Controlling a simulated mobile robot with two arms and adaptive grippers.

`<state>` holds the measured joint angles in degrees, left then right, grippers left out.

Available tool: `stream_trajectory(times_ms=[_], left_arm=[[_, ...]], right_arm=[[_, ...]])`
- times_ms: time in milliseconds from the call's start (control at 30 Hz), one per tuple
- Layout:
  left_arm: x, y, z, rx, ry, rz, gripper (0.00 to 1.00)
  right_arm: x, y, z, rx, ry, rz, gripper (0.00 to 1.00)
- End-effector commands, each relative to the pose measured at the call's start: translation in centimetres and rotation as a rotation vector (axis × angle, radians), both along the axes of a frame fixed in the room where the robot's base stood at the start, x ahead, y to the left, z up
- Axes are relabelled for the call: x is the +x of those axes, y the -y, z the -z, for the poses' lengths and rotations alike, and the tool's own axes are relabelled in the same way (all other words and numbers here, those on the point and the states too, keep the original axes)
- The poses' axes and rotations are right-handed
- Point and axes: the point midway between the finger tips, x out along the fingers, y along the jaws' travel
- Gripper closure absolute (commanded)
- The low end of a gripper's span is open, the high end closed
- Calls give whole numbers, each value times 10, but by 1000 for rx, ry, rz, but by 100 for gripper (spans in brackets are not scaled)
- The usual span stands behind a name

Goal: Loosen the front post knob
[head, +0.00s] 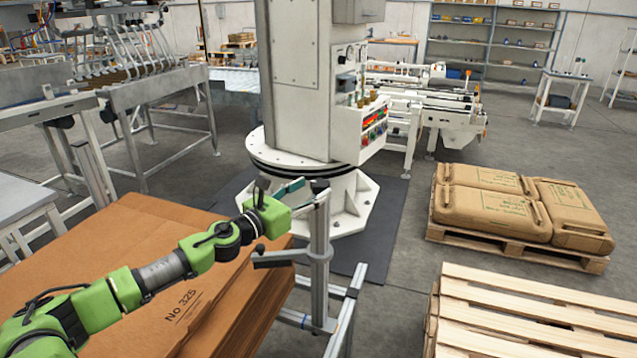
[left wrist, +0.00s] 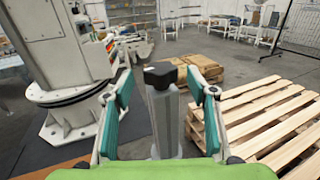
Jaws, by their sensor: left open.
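A grey metal post (head: 319,240) stands beside the cardboard stack. A dark bar (head: 285,259) juts left from it, with a small black knob (head: 260,248) at its end. My left gripper (head: 303,186) is by the top of the post. In the left wrist view its two teal-padded fingers (left wrist: 162,108) are spread apart, with the post (left wrist: 163,120) and its black top piece (left wrist: 160,74) between them. I see no finger clearly touching the post. The side bar is not clear in the left wrist view. My right gripper is out of view.
Cardboard sheets (head: 190,300) are stacked left of the post. A white column machine (head: 300,90) stands behind it. On the right are an empty wooden pallet (head: 530,315) and a pallet of brown sacks (head: 495,205).

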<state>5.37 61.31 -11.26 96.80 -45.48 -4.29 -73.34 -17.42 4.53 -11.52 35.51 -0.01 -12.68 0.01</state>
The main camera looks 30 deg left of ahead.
Motion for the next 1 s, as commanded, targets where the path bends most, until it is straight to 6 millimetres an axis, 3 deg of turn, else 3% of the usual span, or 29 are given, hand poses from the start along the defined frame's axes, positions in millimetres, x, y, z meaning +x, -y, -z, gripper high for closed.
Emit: stream_trajectory(times_ms=[300, 733, 900, 1000], left_arm=[[28, 4, -2, 0, 2, 0, 48], [34, 5, 0, 2, 0, 1, 48], [34, 5, 0, 2, 0, 1, 87], [34, 5, 0, 2, 0, 1, 87]], right_arm=[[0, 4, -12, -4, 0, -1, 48], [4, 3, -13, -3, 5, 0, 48], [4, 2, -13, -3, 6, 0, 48], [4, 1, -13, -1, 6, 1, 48]])
